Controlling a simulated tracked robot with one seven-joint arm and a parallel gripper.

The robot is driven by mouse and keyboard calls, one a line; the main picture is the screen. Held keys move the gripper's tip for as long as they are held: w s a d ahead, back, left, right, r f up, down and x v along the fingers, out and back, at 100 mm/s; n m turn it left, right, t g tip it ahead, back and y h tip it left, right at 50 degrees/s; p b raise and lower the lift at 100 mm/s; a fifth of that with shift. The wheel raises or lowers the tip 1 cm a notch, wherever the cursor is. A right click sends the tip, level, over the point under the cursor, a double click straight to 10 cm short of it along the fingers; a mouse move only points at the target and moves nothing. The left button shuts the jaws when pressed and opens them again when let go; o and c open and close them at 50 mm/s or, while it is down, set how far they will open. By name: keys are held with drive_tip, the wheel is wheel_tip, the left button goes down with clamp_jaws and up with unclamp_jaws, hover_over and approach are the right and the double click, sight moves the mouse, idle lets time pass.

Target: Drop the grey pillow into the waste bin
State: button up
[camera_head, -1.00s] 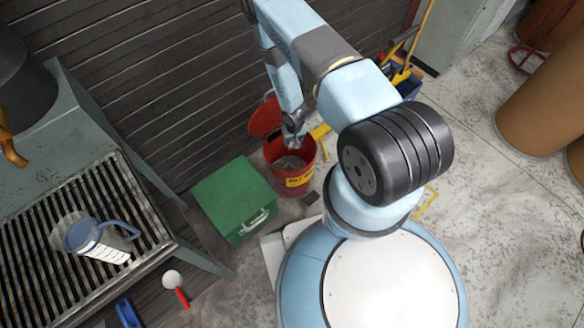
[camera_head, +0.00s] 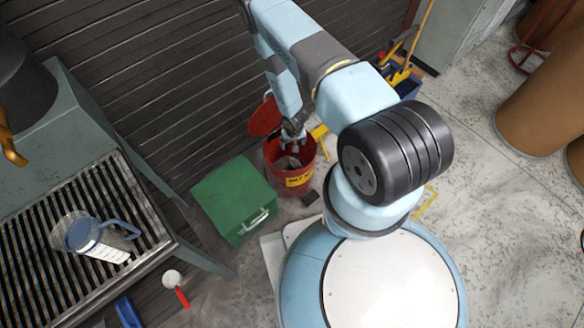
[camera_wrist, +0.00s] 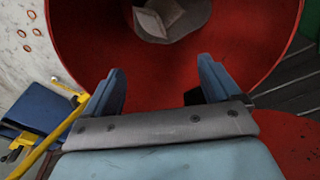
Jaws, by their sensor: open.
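The waste bin is a red round bucket (camera_head: 299,181) with a yellow label, standing on the floor in the head view. It fills the upper part of the wrist view (camera_wrist: 240,60). The grey pillow (camera_wrist: 172,16) shows as a pale folded shape at the bottom inside the bin, partly cut off by the frame's top edge. In the head view it is a small grey patch (camera_head: 289,162) within the bin. My gripper (camera_wrist: 161,78) is open and empty, with its fingers over the bin's mouth and apart from the pillow.
A green case (camera_head: 233,198) stands left of the bin. A red lid (camera_head: 265,118) is behind it, near the slatted wall. Yellow-handled tools and a blue box (camera_head: 408,88) stand at the back right. A grated table with a jug (camera_head: 90,238) is at left.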

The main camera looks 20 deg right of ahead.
wheel_tip(320, 180, up, 14)
drive_tip(key=s, duration=0.1)
drive_tip(key=shift+s+f, duration=0.25)
drive_tip(key=shift+s, duration=0.05)
idle(0.5)
idle(0.5)
